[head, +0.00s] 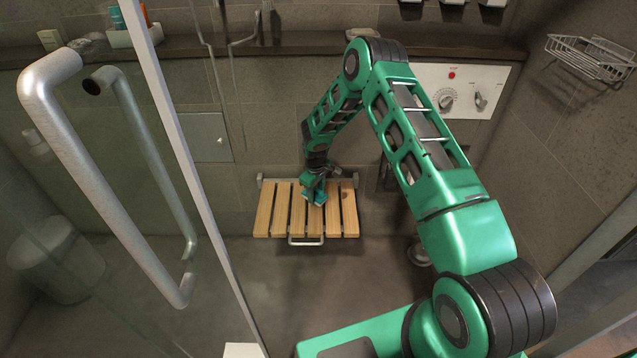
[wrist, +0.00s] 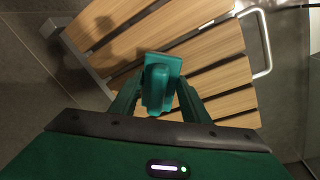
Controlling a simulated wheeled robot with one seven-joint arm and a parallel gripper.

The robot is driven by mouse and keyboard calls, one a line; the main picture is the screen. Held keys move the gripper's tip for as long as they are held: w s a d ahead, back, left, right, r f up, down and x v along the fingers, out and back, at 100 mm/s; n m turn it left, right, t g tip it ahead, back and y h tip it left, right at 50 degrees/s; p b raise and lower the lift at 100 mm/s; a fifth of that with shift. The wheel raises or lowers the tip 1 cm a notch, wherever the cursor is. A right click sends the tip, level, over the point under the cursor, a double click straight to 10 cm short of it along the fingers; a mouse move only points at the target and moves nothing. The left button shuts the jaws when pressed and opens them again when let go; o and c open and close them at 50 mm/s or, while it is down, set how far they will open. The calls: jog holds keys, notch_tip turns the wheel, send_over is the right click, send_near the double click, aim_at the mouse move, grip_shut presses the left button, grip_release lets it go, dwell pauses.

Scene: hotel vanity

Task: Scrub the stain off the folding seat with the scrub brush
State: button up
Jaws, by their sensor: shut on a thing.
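The folding seat (head: 265,212) has several light wooden slats and is folded down from the back wall. It also shows in the wrist view (wrist: 215,45). My gripper (head: 316,184) is over the middle of the seat, shut on the teal scrub brush (wrist: 160,72). In the head view the brush (head: 312,197) is small and partly hidden by the gripper. I cannot tell whether its bristles touch the slats. A dark patch that looks like the stain (head: 345,195) lies right of the brush near the seat's back; in the wrist view it (wrist: 104,25) is at upper left, apart from the brush.
A glass door with a thick metal handle (head: 100,185) stands at the left front. A metal bar (wrist: 262,40) loops from the seat's front edge. A control panel (head: 470,90) and a wire basket (head: 590,60) are on the walls at right. The floor before the seat is clear.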

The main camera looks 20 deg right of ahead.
jog(key=shift+r, duration=2.4)
